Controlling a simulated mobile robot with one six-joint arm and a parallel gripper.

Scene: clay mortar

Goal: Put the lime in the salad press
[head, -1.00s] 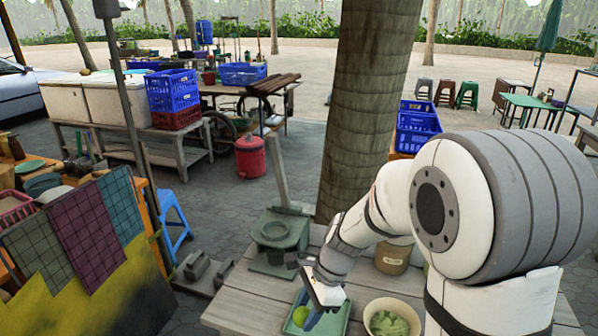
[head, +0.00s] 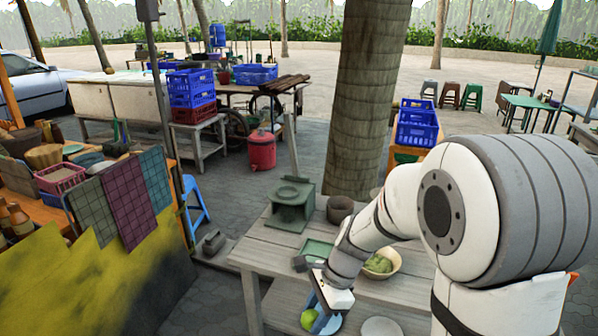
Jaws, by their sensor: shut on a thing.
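The lime (head: 309,319) is a small bright green fruit at the bottom of the head view. My gripper (head: 318,314), with blue fingers, is shut on it, and the fingers partly cover it. It holds the lime near the front of the wooden table, clear of the green tray (head: 316,252). The exact height of the lime above the surface below is hard to tell. The salad press (head: 290,204) is a grey-green block with a round opening on top and a raised lever behind it. It stands at the table's back left, well away from my gripper.
A bowl of leafy greens (head: 396,262) sits to the right of the tray, partly behind my arm. A brown pot (head: 340,208) stands right of the press. A pale round plate (head: 381,327) lies at the front. A tree trunk (head: 358,110) rises behind the table.

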